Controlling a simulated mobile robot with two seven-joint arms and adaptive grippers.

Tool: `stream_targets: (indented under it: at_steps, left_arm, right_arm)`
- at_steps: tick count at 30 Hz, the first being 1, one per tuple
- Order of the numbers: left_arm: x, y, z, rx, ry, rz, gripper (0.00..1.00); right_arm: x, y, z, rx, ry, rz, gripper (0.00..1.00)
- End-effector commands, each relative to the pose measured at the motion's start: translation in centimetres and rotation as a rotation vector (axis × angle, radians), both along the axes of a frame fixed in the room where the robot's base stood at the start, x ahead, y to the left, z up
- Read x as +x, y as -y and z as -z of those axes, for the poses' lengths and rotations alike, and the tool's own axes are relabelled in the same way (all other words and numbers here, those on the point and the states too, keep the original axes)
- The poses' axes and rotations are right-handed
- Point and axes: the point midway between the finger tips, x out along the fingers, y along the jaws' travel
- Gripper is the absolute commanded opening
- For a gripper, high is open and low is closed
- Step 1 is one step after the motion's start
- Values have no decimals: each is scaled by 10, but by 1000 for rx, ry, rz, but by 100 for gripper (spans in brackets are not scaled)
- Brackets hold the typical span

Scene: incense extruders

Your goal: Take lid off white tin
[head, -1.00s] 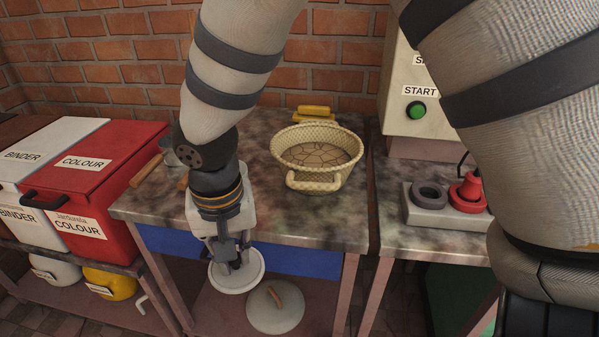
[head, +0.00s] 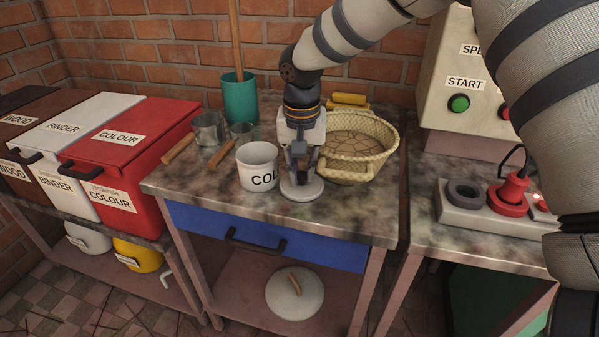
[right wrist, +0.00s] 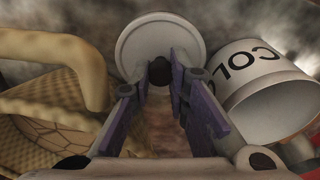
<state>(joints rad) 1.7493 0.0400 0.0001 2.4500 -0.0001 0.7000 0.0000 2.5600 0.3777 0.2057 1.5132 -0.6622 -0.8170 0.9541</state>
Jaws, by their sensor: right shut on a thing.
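The white tin (head: 257,170), lettered "COL", stands uncovered on the stone-topped table; the right wrist view shows its open mouth and side (right wrist: 262,80). The round white lid (head: 302,191) is just right of the tin, apart from it, flat and at or very near the tabletop. My right gripper (head: 300,172) points down over the lid and is shut on its dark knob, which shows between the fingertips in the right wrist view (right wrist: 160,72). Whether the lid touches the table is unclear. My left gripper is not in view.
A woven basket (head: 361,147) stands close right of the lid. Metal scoops (head: 209,129) and a green pot (head: 240,98) are behind left. The red colour bin (head: 130,150) is left. The tabletop's front edge (head: 270,221) is clear. A round grey lid (head: 295,293) is on the lower shelf.

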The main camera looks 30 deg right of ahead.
Motion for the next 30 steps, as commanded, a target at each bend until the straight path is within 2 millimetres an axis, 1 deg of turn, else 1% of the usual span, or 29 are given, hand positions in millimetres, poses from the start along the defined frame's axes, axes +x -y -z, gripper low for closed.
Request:
stream_targets:
  at_steps: [1, 8, 12, 13, 14, 15, 23, 25, 26, 28, 30]
  left_arm:
    - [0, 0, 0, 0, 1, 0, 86]
    - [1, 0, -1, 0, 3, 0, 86]
    - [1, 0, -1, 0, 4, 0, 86]
    - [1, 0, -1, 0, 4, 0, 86]
    - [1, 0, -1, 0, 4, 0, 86]
    - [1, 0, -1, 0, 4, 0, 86]
    - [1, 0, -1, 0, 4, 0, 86]
    - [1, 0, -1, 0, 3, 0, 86]
    - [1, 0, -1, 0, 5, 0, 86]
    - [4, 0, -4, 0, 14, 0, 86]
    - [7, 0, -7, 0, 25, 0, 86]
  right_arm:
    - [-1, -1, 5, 2, -1, -3, 0]
    - [0, -2, 4, 0, 4, -2, 0]
    - [-1, -2, 8, 0, 3, -3, 0]
    - [-1, -2, 8, 0, 3, -3, 20]
    - [-1, -2, 8, 0, 3, -3, 27]
    - [-1, -2, 8, 0, 3, -2, 36]
    - [-1, -2, 8, 1, 3, -2, 36]
    - [0, -2, 5, 2, 5, -3, 36]
    - [0, -2, 0, 2, 7, -3, 36]
    - [-1, -3, -15, -1, 11, -3, 36]
    - [-3, -4, -36, -1, 14, -3, 36]
